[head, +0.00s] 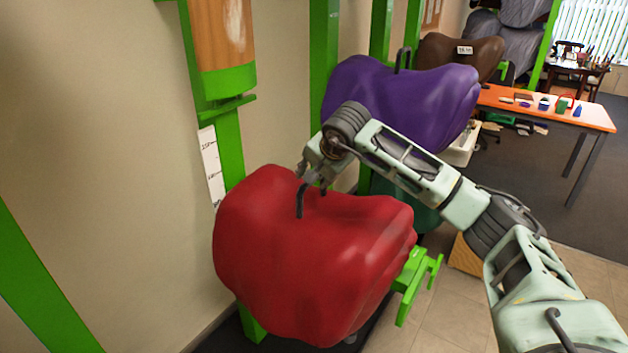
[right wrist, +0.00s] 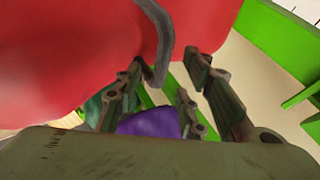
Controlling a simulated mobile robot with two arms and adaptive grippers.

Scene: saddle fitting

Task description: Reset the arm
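A red covered saddle (head: 310,260) sits on a green wall rack in the head view, with a dark grey loop handle (head: 300,200) on top. My right gripper (head: 314,184) is just above that handle. In the right wrist view the fingers (right wrist: 165,100) are spread apart. The handle (right wrist: 163,45) shows ahead of them, its lower end close to the left finger; I cannot tell whether they touch. The red cover (right wrist: 70,50) fills the upper left there. My left gripper is not in view.
Green posts (head: 323,90) line the wall. A table (head: 545,108) with small items stands at the far right.

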